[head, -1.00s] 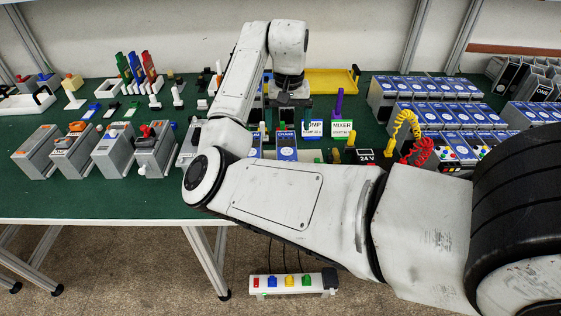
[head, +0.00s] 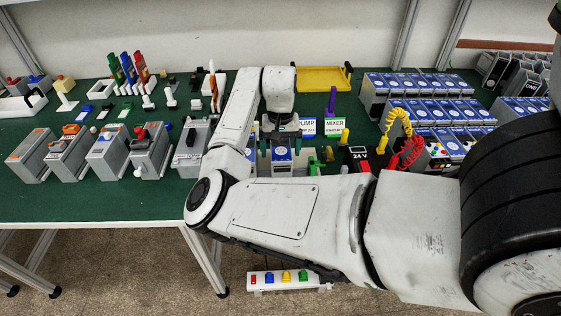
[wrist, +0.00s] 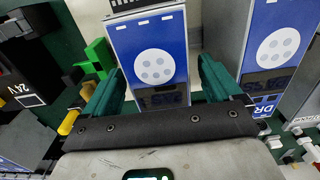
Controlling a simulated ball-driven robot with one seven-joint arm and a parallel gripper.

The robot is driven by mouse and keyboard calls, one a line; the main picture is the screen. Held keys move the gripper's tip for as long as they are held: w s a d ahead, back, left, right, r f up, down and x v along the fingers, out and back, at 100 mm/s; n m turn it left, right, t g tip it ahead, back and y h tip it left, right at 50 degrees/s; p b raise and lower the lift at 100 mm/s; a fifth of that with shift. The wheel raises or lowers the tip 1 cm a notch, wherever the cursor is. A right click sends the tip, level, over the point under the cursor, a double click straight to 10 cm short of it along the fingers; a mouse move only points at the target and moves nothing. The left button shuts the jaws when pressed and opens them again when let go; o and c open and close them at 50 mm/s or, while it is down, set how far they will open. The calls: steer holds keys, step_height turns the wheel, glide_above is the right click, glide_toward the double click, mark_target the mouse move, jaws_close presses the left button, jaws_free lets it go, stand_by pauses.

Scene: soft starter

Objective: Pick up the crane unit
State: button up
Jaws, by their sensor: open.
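A grey unit with a blue front face and a white round dotted disc (wrist: 150,62) stands between my fingers in the wrist view; its small label is too blurred to confirm it as the crane unit. It also shows below my wrist in the head view (head: 282,156). My gripper (wrist: 158,60) is open, with one teal finger on each side of this unit. In the head view my gripper (head: 281,143) is low over the front middle of the table. I cannot tell whether the fingers touch the unit.
A similar blue-faced unit (wrist: 275,45) stands close to the right in the wrist view. A green part (wrist: 97,62) and a black 24 V block (wrist: 25,85) are on the left. PUMP (head: 307,126) and MIXER (head: 335,127) signs stand behind my gripper.

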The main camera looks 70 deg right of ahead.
steer(key=shift+f, duration=0.2)
stand_by(0.6)
jaws_close()
stand_by(0.7)
